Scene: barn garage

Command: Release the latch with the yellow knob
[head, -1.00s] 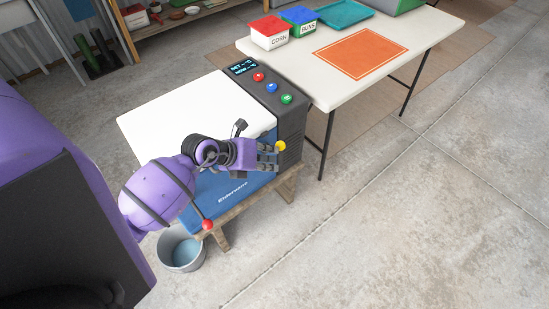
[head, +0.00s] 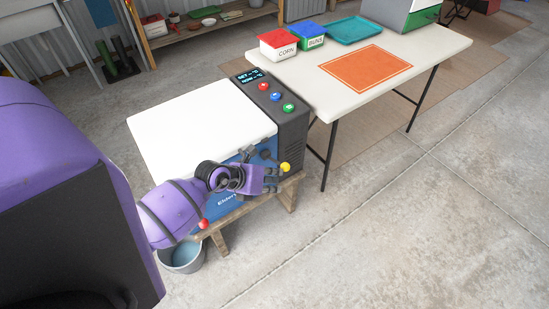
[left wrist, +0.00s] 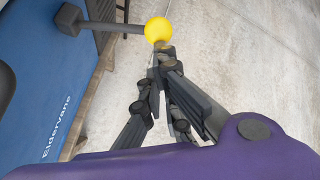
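The yellow knob (head: 285,167) is a ball on the end of a dark lever at the front of the blue cooler. In the left wrist view the knob (left wrist: 158,27) is just beyond my fingertips, with its lever coming in from the left. My left gripper (head: 276,180) is right beside the knob, slightly below it in the head view. In the left wrist view its fingers (left wrist: 160,68) come close together, but I cannot tell the gap or whether they touch the knob. The knob is not enclosed between them. My right gripper is not seen.
The cooler has a white lid (head: 200,122) and a dark button panel (head: 290,128). It stands on a wooden stand (head: 288,190). A red knob (head: 203,224) is at its lower left, above a bucket (head: 183,262). A white table (head: 435,42) stands behind. The floor at right is clear.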

